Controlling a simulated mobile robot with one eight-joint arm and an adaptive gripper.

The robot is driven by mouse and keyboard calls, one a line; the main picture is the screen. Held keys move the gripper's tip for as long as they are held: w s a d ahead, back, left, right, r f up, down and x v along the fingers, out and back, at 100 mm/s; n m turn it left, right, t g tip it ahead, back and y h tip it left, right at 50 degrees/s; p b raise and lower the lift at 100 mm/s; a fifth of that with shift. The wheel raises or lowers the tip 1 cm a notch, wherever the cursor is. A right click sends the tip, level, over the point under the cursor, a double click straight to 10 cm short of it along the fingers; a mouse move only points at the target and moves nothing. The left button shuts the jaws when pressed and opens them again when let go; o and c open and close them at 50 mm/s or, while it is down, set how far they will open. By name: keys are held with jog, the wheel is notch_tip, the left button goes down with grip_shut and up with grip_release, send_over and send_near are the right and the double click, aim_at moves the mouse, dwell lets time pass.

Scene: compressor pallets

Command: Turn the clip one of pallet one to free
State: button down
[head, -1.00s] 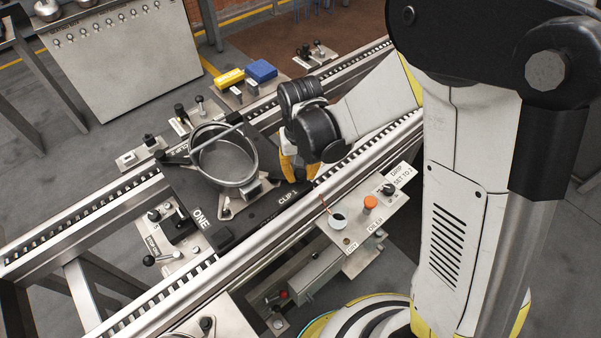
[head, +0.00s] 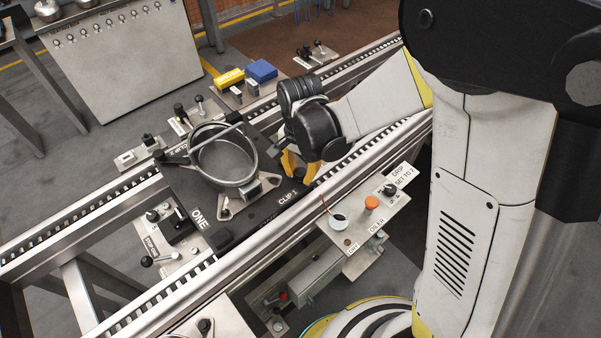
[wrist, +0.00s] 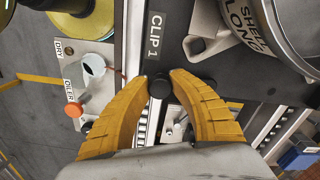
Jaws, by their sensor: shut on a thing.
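Pallet one (head: 216,223) is a dark plate marked "ONE" on the conveyor rails, carrying a round metal shell (head: 223,160). The "CLIP 1" label (head: 288,198) is at its near right side and also shows in the wrist view (wrist: 155,35). Clip one's round black knob (wrist: 159,86) sits just below the label in the wrist view. My gripper (wrist: 160,80) has its yellow fingers closed on this knob, one on each side. In the head view my gripper (head: 292,172) is at the pallet's right corner, and its wrist hides part of the clip.
An oiler plate (head: 365,225) with an orange knob (head: 371,202) and a white cup stands close on the near side. Blue (head: 261,70) and yellow blocks lie beyond the far rail. The rails (head: 110,300) run along both sides of the pallet.

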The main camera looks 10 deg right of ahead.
jog(key=shift+m, duration=0.3)
jog(key=c, duration=1.1)
grip_release()
jog(key=shift+c, duration=0.2)
notch_tip(320, 180, up, 12)
